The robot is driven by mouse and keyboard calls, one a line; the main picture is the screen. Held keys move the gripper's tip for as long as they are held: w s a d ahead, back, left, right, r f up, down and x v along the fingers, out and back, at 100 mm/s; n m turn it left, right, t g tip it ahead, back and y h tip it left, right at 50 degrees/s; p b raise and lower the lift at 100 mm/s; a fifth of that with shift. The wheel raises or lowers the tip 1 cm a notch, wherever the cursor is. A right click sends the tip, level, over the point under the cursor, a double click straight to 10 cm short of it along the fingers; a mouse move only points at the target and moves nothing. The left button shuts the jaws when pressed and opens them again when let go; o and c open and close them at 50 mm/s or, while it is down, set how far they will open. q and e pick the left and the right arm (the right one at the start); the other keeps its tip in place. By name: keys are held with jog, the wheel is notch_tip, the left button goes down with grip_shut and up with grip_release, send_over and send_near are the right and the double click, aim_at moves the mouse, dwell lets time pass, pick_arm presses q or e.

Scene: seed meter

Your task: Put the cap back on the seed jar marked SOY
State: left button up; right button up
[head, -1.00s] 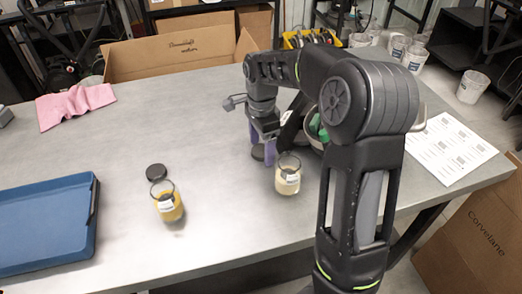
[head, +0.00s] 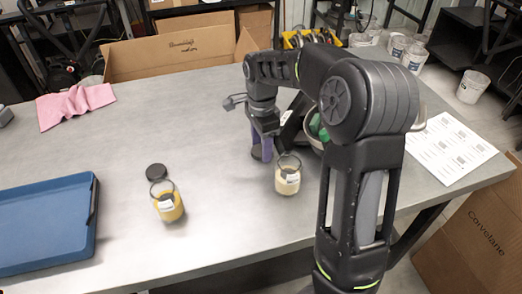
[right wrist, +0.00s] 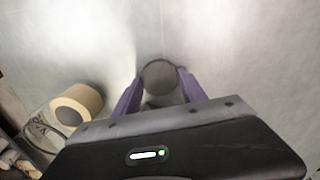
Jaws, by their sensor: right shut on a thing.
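A jar with cream-coloured seed (head: 288,181) stands uncapped on the grey table, right of centre. A second uncapped jar with yellow seed (head: 168,205) stands to its left, with a dark round cap (head: 157,171) lying just behind it. Both labels are too small to read. My right gripper (head: 262,153) is low over the table, just behind and left of the cream jar. In the right wrist view its purple fingers are shut on another dark round cap (right wrist: 160,74). That cap is largely hidden in the head view. My left gripper is out of view.
A blue tray (head: 92,225) lies at the left and a pink cloth (head: 76,105) at the back left. A bowl with green things (head: 316,130) stands right of my gripper, partly behind my arm. A printed sheet (head: 450,148) lies at the right.

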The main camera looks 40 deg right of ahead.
aim_at(258, 150)
jog(key=shift+c, duration=1)
jog(key=shift+w+a+r, duration=0.1)
jog(key=shift+w+a+r, duration=0.1)
jog(key=shift+a+r, duration=0.2)
notch_tip(258, 150, up, 6)
jog(key=shift+r+b, duration=0.1)
jog(key=shift+b, duration=0.3)
jog(key=w+a+b, duration=0.1)
jog(key=w+a, duration=0.2)
jog(key=a, duration=0.6)
jog(key=w+a+b, duration=0.1)
jog(key=w+a, duration=0.2)
jog(key=a, duration=0.6)
jog(key=shift+w, duration=0.1)
